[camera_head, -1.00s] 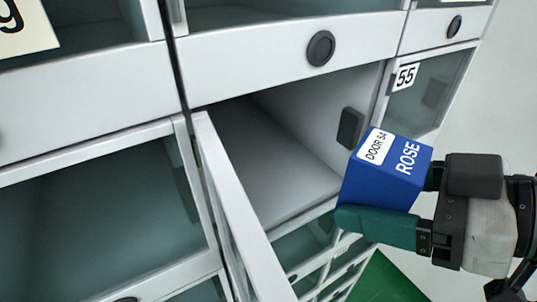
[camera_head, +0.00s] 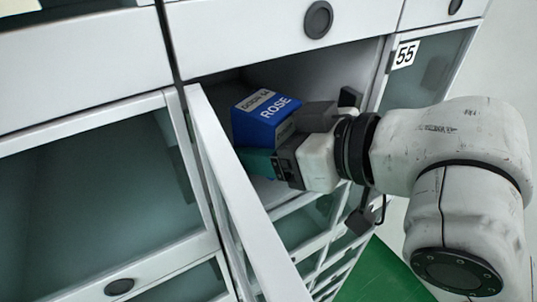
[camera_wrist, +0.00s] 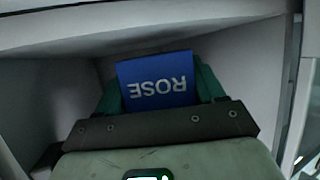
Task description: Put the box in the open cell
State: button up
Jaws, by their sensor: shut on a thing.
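The blue box (camera_head: 263,116) has a white "DOOR 54" label and the word ROSE on it. It is inside the mouth of the open cell (camera_head: 330,72), tilted in the head view. My gripper (camera_head: 262,140) is shut on the box, with green fingers on either side of it. In the wrist view the box (camera_wrist: 157,82) sits between the fingers, with the cell's walls (camera_wrist: 245,65) around it. The cell's door (camera_head: 235,190) stands swung open at the left. The box's underside and its contact with the cell floor are hidden.
A closed glass door marked 55 (camera_head: 404,54) is right of the open cell. Another closed glass door (camera_head: 90,190) is at the left, and more cells lie below. The open door's edge is close to my gripper's left side.

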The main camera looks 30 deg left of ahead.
jog(key=shift+f, duration=0.6)
jog(key=shift+f, duration=0.2)
jog(key=o, duration=1.1)
jog(key=shift+r, duration=0.2)
jog(key=b+v, duration=0.2)
jog(key=v, duration=1)
